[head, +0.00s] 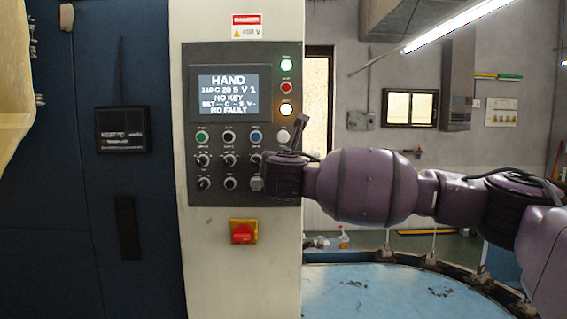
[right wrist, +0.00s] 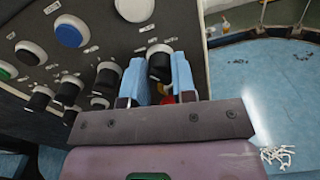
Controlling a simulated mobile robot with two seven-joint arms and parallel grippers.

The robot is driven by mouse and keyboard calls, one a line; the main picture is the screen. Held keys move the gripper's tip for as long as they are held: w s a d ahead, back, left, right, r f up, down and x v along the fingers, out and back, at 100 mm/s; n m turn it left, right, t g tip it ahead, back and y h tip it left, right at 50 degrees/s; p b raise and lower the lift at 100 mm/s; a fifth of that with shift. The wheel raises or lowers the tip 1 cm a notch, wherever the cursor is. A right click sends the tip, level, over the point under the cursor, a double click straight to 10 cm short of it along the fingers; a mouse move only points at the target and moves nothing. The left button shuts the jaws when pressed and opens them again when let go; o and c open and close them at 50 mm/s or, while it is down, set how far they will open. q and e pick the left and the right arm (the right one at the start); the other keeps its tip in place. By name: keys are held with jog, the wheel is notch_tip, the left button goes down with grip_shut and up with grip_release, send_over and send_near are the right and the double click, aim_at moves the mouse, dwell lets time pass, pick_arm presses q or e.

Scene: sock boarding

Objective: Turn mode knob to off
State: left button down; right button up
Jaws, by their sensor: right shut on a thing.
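The control panel (head: 213,141) stands upright on the cream column, with a lit screen (head: 221,97) reading HAND, NO KEY and NO FAULT. Below the screen are a row of coloured buttons and two rows of black knobs. I cannot read this knob's label or pointer. My left gripper is not in view.
Other knobs (right wrist: 107,77) sit close beside the gripped one. A red switch on a yellow plate (head: 243,232) is below the panel. Green, red and amber lamps are at the panel's upper right. A round blue table (head: 390,285) stands at the lower right.

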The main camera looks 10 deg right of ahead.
jog(key=m, duration=0.5)
jog(key=shift+f, duration=0.1)
jog(key=shift+m, duration=0.9)
jog(key=o, duration=0.9)
jog(key=shift+d, duration=0.1)
jog(key=shift+o, duration=0.2)
jog(key=s+a+b, duration=0.1)
jog(key=s+a, duration=0.1)
jog(key=s, duration=0.8)
jog(key=shift+s+b, duration=0.35)
